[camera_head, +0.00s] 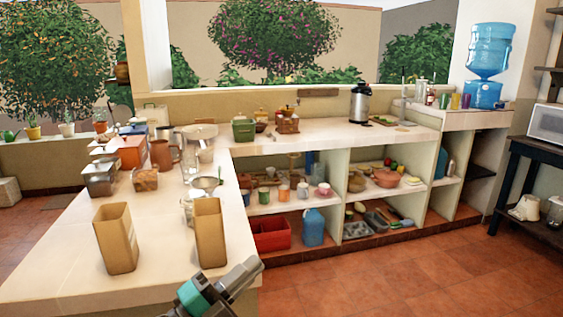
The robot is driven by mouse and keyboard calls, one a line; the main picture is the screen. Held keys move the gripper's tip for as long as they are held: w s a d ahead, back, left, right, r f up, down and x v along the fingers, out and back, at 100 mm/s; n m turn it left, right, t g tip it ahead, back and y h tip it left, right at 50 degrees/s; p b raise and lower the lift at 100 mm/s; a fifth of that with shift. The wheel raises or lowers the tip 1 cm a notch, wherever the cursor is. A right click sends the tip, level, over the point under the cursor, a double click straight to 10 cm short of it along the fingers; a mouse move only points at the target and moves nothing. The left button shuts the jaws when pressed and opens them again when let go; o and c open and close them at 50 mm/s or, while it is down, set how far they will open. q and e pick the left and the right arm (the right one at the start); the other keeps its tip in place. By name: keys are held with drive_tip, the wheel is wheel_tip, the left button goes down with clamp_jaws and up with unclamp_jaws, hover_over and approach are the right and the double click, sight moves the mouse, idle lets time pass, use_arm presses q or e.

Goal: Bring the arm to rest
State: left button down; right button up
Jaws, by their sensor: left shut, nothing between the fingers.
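My left gripper (245,272), grey with a teal part, shows at the bottom of the head view, left of centre. It points up and to the right, and it is shut and empty. It appears in front of the counter's near right edge; I cannot tell its exact distance from it. Most of the left arm is outside the picture. My right gripper is not in view.
Two tall tan containers (117,240) stand on the near counter (160,285). Behind them are metal canisters, a brown pitcher (161,156) and bowls. Open shelves (370,230) hold cups and a blue jug (313,228). The tiled floor (410,275) at right is clear.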

use_arm(q)
drive_tip(key=s+a+f+n+t+y, duration=0.1)
drive_tip(key=s+a+f+n+y, duration=0.15)
drive_tip(key=f+n+y, duration=0.35)
drive_tip(key=s+a+f+n+t+y, duration=0.2)
drive_tip(key=a+f+n+y, duration=0.2)
drive_tip(key=f+n, duration=0.35)
drive_tip(key=s+a+f+n+g+y, duration=0.2)
drive_tip(key=s+f+n+g, duration=0.1)
drive_tip(key=s+f, duration=0.3)
drive_tip(key=s+a+f+n+g+y, duration=0.3)
drive_tip(key=s+f+n, duration=0.3)
drive_tip(key=s+f, duration=0.1)
drive_tip(key=shift+s+a+f+g, duration=0.2)
drive_tip(key=shift+s+f+g, duration=0.1)
drive_tip(key=shift+f, duration=0.25)
